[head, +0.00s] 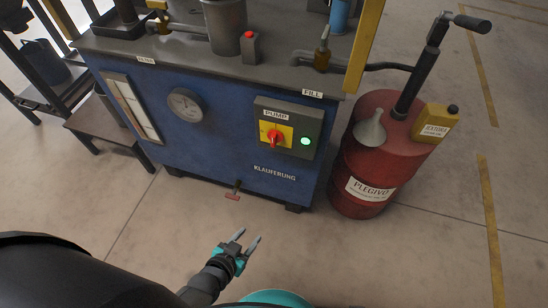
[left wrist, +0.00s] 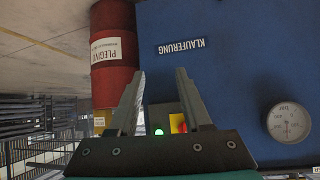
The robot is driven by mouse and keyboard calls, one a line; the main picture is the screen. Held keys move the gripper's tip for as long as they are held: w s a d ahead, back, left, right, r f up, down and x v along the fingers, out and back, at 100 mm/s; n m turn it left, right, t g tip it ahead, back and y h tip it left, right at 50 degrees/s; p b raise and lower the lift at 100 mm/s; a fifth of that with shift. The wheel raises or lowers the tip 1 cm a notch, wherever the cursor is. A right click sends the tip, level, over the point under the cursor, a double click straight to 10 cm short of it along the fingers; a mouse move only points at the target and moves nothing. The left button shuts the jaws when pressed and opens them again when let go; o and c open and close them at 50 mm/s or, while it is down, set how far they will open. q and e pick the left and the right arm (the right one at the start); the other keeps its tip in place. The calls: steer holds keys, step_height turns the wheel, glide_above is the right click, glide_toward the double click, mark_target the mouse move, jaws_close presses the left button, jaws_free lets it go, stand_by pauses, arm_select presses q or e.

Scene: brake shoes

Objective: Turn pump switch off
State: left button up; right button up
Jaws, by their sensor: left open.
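The pump switch (head: 273,137) is a red rotary knob on a yellow plate, on a dark box labelled PUMP on the front of the blue machine. A green lamp (head: 306,141) is lit beside it. My left gripper (head: 247,240) is open and empty, in front of the machine and below the switch in the head view. In the left wrist view, which is upside down, the red knob (left wrist: 181,122) and green lamp (left wrist: 159,132) show between the fingers, partly hidden by the gripper. My right gripper is not in view.
The floor in front is clear.

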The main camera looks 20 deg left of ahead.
arm_select(q)
steer(key=w+r+t+b, duration=0.5)
steer(key=w+b, duration=0.1)
steer(key=w, duration=0.1)
steer(key=n+t+y+b, duration=0.1)
steer(key=n+t+b, duration=0.15)
steer(key=b, duration=0.25)
glide_toward(272, 142)
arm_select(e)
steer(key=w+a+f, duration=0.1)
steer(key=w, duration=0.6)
arm_select(q)
steer(key=shift+t, duration=0.25)
steer(key=w+b, duration=0.1)
steer(key=w, duration=0.1)
steer(key=w+b, duration=0.1)
steer(key=w, duration=0.1)
steer(key=w+b, duration=0.1)
steer(key=w, duration=0.2)
steer(key=shift+d+f, duration=0.25)
steer(key=shift+d, duration=0.1)
steer(key=shift+w, duration=0.8)
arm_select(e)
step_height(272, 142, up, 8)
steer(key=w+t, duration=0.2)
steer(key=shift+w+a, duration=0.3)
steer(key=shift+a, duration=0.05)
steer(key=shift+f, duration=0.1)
arm_select(q)
jaws_close()
